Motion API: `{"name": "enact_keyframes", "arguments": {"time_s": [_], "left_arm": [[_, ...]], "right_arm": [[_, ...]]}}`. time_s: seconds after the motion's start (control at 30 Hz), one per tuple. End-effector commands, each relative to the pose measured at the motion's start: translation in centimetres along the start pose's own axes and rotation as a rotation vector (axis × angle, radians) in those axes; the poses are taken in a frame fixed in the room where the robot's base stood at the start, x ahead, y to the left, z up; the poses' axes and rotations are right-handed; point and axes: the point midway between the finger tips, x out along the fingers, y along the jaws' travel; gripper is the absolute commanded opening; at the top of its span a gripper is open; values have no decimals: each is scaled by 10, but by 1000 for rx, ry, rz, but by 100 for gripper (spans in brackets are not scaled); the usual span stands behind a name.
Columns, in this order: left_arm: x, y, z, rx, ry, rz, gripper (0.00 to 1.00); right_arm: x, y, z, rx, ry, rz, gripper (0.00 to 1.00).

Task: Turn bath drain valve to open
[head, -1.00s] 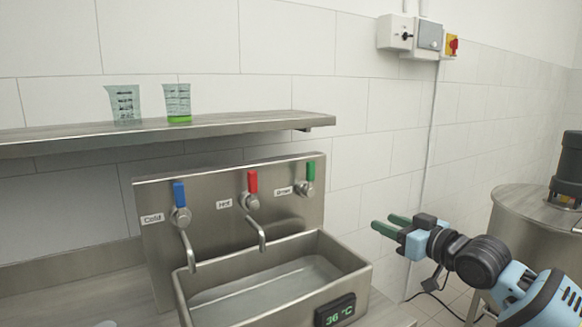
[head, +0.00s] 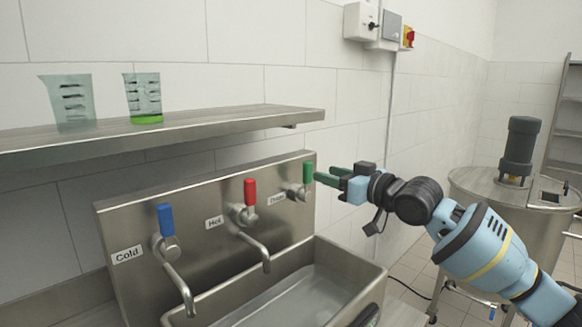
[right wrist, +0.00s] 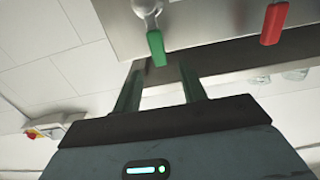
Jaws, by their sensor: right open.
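The drain valve has a green handle (head: 308,173) on the right of the steel panel, labelled "Drain"; the handle stands upright in the head view. It also shows in the right wrist view (right wrist: 156,48), just beyond the fingers. My right gripper (head: 322,177) has its green fingers beside the handle, coming from the right. In the right wrist view the right gripper (right wrist: 160,85) is open, with the handle's end in front of the gap and nothing held. The steel bath (head: 335,263) holds water below.
The red hot handle (head: 250,192) and blue cold handle (head: 165,219) are left of the drain valve, with spouts below. A steel shelf (head: 220,124) above carries two measuring cups (head: 70,103). A steel tank (head: 500,196) stands at the right.

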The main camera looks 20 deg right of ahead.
Motion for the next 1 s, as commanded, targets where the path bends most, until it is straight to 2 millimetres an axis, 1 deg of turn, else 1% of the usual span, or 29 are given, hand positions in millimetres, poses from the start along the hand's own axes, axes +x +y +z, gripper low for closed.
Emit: {"name": "enact_keyframes", "arguments": {"time_s": [0.23,0.33,0.47,0.7,0.83,1.0], "left_arm": [[0,0,0,-1,0,0,57],[0,0,-1,0,1,0,57],[-1,0,-3,1,5,-1,57],[-2,0,-6,1,9,-1,57],[-2,0,-5,1,9,-1,57],[-2,0,-5,1,8,-1,57]], "right_arm": [[1,0,-1,0,0,1,42],[6,0,-1,2,1,0,42],[20,0,-2,4,4,0,42],[55,-1,-2,1,2,0,42],[68,0,-1,2,1,0,42],[76,0,-1,0,2,1,42]]}}
